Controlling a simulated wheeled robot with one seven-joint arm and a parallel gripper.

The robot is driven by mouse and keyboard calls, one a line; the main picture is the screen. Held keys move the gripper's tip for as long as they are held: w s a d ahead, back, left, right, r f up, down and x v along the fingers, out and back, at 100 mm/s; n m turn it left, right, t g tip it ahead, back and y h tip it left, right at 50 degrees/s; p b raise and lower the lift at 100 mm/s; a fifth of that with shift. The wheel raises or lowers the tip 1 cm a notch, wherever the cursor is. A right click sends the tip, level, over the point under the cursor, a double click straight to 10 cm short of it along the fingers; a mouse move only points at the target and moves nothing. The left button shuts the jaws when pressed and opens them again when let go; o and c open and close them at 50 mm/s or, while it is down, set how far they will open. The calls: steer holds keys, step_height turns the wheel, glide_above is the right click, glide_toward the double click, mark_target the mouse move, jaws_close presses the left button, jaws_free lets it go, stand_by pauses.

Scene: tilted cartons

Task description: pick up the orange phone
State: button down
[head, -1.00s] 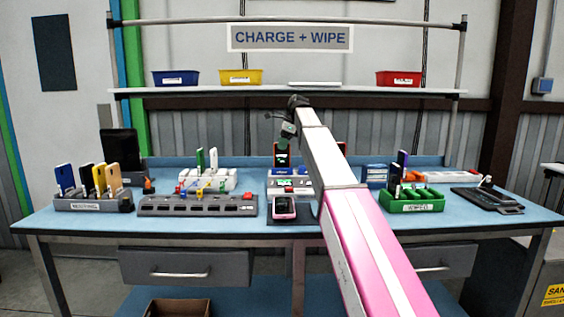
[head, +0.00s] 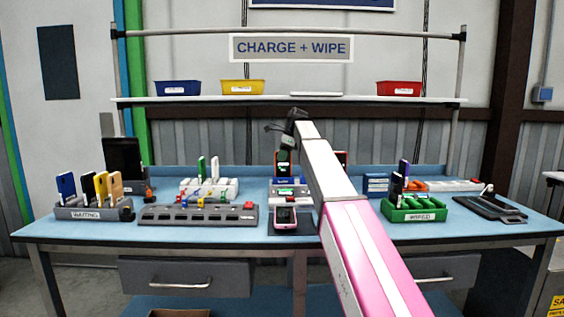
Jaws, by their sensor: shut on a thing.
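An orange-edged phone (head: 283,169) stands upright at the back middle of the blue bench, its face dark. My gripper (head: 287,146) is at its upper end, pointing down, and appears shut on it. The fingertips are small and dark, so the exact contact is hard to see. My arm hides what lies just right of the phone. Another upright, paler orange phone (head: 115,184) stands at the right end of the grey WAITING rack (head: 90,213), well away from my gripper.
In front of the gripper are a light grey block (head: 290,196) and a pink phone (head: 285,216) on a dark pad. A grey slotted dock (head: 198,216) lies left, and a green WIPED rack (head: 413,215) right. A shelf (head: 350,98) with bins runs behind.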

steer(key=r, duration=0.4)
steer(key=shift+s+a+r, duration=0.1)
steer(key=shift+s+a, duration=0.2)
steer(key=shift+a, duration=0.05)
steer(key=s+a+r, duration=0.6)
steer(key=s+a, duration=0.1)
steer(key=a, duration=0.1)
steer(key=shift+r, duration=0.2)
steer(key=shift+a, duration=0.1)
steer(key=shift+r, duration=0.8)
step_height(320, 180, up, 7)
steer(key=shift+r, duration=0.15)
stand_by(1.0)
